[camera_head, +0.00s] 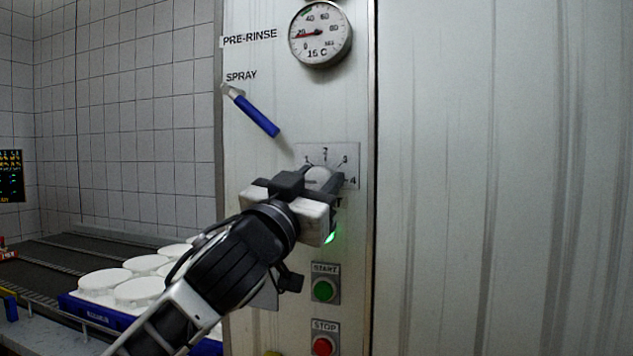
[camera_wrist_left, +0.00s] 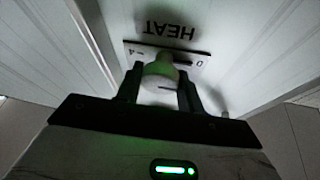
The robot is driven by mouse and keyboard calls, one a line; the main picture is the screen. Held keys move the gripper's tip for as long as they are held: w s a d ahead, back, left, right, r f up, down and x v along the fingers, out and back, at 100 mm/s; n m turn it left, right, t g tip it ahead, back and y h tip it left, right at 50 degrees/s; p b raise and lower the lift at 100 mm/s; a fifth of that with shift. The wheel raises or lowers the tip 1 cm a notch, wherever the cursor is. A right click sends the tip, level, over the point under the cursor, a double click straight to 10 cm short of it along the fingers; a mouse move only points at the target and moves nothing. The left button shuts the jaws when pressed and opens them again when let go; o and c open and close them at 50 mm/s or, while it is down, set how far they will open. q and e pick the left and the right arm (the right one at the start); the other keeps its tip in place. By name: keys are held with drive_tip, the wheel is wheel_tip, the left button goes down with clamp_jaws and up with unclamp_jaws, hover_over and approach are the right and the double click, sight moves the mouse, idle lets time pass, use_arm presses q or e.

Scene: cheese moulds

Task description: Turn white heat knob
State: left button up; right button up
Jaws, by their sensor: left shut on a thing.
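The white heat knob (camera_head: 318,177) sits on a light plate (camera_head: 351,154) marked 1 to 4 on the panel. My left gripper (camera_head: 322,183) covers part of the knob and the plate's lower left. In the left wrist view the knob (camera_wrist_left: 160,72) stands between the two dark fingers of my left gripper (camera_wrist_left: 160,88), which are shut on it. The plate (camera_wrist_left: 187,57) there bears the word HEAT above it, upside down. The knob's exact setting is hard to read. My right gripper is not in view.
A blue-handled spray lever (camera_head: 255,113) and a round dial gauge (camera_head: 320,34) are above. A green START button (camera_head: 323,290) and red STOP button (camera_head: 323,346) are below. White moulds (camera_head: 139,291) stand in a blue crate (camera_head: 88,311) at lower left.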

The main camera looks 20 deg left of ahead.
use_arm(q)
drive_tip(key=shift+m+h, duration=0.4)
drive_tip(key=m+g+h, duration=0.1)
drive_tip(key=m, duration=0.1)
drive_tip(key=m+h, duration=0.1)
drive_tip(key=m, duration=0.2)
drive_tip(key=shift+g, duration=0.4)
drive_tip(key=m+g, duration=0.1)
drive_tip(key=m, duration=0.1)
drive_tip(key=m+g+h, duration=0.1)
drive_tip(key=m, duration=0.2)
drive_tip(key=shift+r+m, duration=0.1)
drive_tip(key=shift+m, duration=0.2)
drive_tip(key=m+g, duration=0.2)
drive_tip(key=m, duration=0.2)
drive_tip(key=m+g+y, duration=0.1)
drive_tip(key=m, duration=0.3)
drive_tip(key=o, duration=1)
